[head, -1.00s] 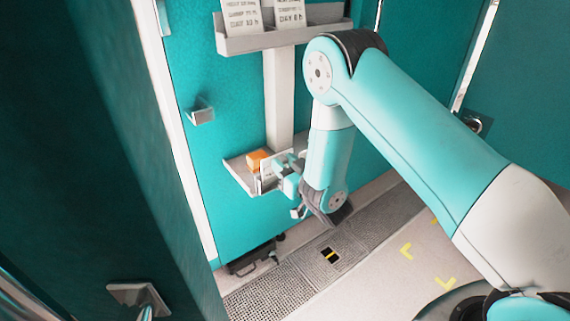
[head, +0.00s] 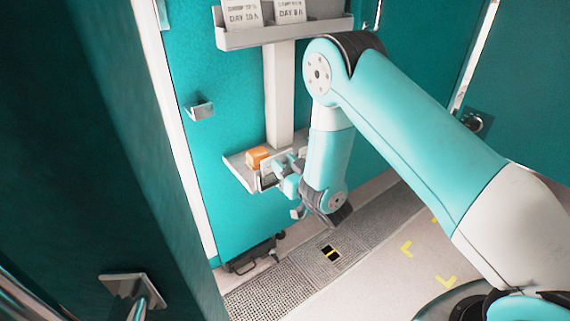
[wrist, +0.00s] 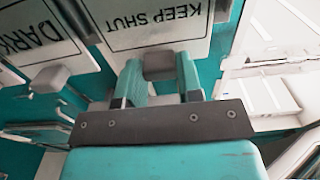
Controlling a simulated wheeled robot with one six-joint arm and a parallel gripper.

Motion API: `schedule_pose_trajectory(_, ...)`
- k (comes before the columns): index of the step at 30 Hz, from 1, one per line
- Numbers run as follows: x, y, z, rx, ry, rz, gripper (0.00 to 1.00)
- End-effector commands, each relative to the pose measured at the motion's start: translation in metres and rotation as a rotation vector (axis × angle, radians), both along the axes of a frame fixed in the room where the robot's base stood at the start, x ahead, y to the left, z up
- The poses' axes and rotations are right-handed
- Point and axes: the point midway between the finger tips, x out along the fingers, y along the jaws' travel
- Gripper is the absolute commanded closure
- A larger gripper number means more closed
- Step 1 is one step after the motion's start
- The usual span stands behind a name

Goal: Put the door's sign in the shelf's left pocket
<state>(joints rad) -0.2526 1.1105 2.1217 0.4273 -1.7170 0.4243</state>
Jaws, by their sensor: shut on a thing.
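The KEEP SHUT sign (wrist: 158,25) is a white plate, upside down in the wrist view, with a grey tab (wrist: 158,66) at its edge. My gripper (wrist: 160,85) is shut on this tab. In the head view my gripper (head: 290,180) is at the front of the lower shelf (head: 240,175), close to the shelf's rim. A pale plate (head: 267,175) shows there beside the fingers, partly hidden. I cannot tell whether the sign rests in a pocket. A second white sign reading DARK (wrist: 35,35) is left of the held one in the wrist view, with its own grey tab (wrist: 50,78).
An orange block (head: 257,157) sits on the lower shelf. The upper tray (head: 280,33) holds two white cards. A grey hook (head: 200,110) sticks out of the teal panel at left. A door with a handle (head: 135,292) stands in the near left. My arm hides the shelf's right side.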

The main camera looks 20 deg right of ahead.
Motion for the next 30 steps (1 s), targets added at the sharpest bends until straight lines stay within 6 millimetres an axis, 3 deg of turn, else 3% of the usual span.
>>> schedule_pose_trajectory(12, 0.0000, 0.0000, -0.0033, 0.000, 0.000, 0.000, 0.91)
schedule_pose_trajectory(13, 0.0000, 0.0000, -0.0033, 0.000, 0.000, 0.000, 0.62)
schedule_pose_trajectory(16, -0.0001, 0.0000, -0.0033, 0.000, 0.000, 0.000, 0.39)
schedule_pose_trajectory(17, -0.0001, 0.0000, -0.0033, 0.000, 0.000, 0.000, 0.37)
schedule_pose_trajectory(30, -0.0003, -0.0001, -0.0036, 0.000, 0.000, 0.000, 0.37)
